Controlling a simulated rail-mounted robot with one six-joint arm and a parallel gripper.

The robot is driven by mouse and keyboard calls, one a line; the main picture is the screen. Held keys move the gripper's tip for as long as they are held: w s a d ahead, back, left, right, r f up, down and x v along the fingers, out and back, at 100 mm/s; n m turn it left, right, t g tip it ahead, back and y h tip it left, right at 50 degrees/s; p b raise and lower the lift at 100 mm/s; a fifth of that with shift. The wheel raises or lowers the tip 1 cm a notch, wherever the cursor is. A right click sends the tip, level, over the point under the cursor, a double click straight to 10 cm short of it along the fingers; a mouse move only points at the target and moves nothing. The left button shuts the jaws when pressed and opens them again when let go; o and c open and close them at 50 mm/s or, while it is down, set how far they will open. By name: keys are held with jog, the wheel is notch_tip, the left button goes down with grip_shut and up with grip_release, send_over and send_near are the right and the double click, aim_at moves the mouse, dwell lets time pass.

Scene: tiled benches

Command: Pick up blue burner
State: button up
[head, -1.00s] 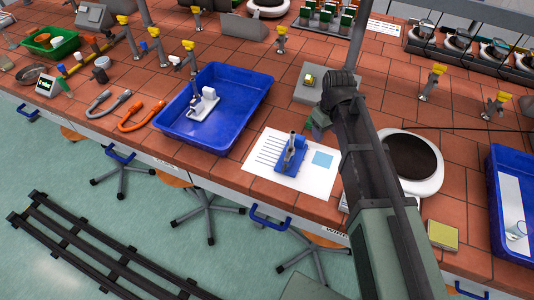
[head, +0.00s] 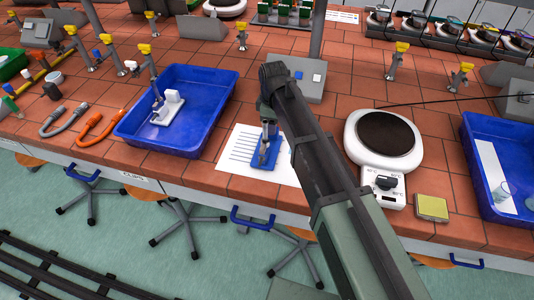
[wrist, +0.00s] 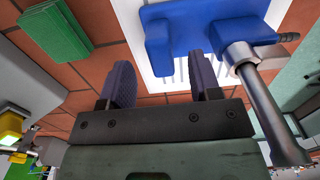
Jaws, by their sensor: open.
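The blue burner (head: 262,160) stands on a white sheet (head: 240,148) near the bench's front edge, with a blue base and a grey metal tube. My arm covers part of it in the head view. In the wrist view its blue base (wrist: 190,32) is at the top right, and its tube (wrist: 255,95) rises to the right of my gripper (wrist: 163,82). My gripper is open with nothing between its fingers. The burner is beyond and to the right of the fingers, not between them.
A blue tray (head: 208,112) holding a white-based item (head: 168,106) is to the left. A round-topped hotplate (head: 385,140) and a yellow-topped block (head: 432,208) are to the right. A green block (wrist: 55,33) lies left of my fingers in the wrist view.

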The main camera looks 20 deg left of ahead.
notch_tip(320, 180, down, 4)
jog(key=b, duration=0.2)
jog(key=shift+f+b, duration=0.15)
jog(key=shift+b, duration=0.25)
jog(key=shift+r, duration=0.25)
grip_shut()
jog(key=shift+p, duration=0.3)
notch_tip(320, 180, up, 20)
jog(key=p, duration=2)
